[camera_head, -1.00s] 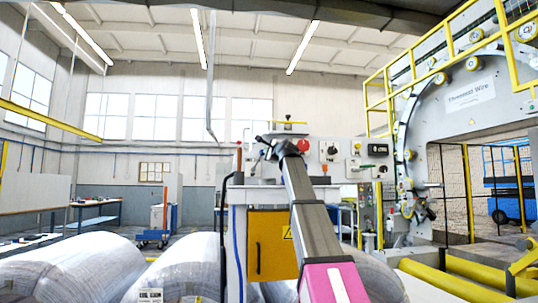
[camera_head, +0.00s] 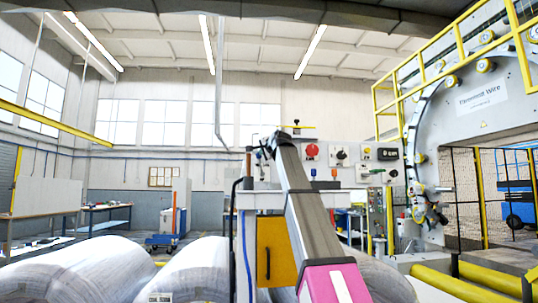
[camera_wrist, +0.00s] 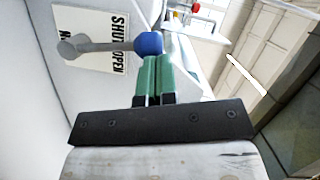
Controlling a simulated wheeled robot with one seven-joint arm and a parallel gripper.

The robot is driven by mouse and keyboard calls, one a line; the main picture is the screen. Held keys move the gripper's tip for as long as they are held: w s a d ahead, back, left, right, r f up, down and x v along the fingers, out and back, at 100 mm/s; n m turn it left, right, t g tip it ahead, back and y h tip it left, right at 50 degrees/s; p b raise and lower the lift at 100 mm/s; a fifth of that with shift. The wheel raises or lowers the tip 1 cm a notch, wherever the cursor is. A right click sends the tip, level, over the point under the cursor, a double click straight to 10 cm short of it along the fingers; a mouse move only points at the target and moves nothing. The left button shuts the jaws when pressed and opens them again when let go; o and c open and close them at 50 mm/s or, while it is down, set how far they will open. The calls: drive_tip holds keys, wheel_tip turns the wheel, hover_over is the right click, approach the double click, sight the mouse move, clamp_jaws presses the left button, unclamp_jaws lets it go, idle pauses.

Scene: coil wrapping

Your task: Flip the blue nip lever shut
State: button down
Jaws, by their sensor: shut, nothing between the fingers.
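The blue knob (camera_wrist: 149,43) of the nip lever (camera_wrist: 108,46) is at the top centre of the wrist view. Its grey arm runs left to a round grey end over a white label (camera_wrist: 92,35) with the words SHUT and OPEN. My gripper (camera_wrist: 157,60) has green fingers pressed together with nothing between them. The fingertips are right at the near side of the knob; I cannot tell if they touch it. In the head view my arm reaches up to the machine's control panel, and the lever and fingertips cannot be made out there.
The panel carries a red button (camera_head: 312,150) and dials. A yellow door (camera_head: 277,252) is below it. Large wrapped coils (camera_head: 75,272) lie at the left. A ring-shaped machine (camera_head: 480,120) with yellow railings stands at the right, with yellow rollers (camera_head: 450,284) low in front.

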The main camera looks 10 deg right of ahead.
drive_tip(key=shift+a+f, duration=0.15)
drive_tip(key=shift+a, duration=1.1)
drive_tip(key=shift+a, duration=0.1)
drive_tip(key=d+r+v, duration=0.2)
drive_tip(key=v, duration=1.1)
drive_tip(key=shift+w, duration=0.45)
drive_tip(key=shift+a+r, duration=0.1)
drive_tip(key=shift+a, duration=0.05)
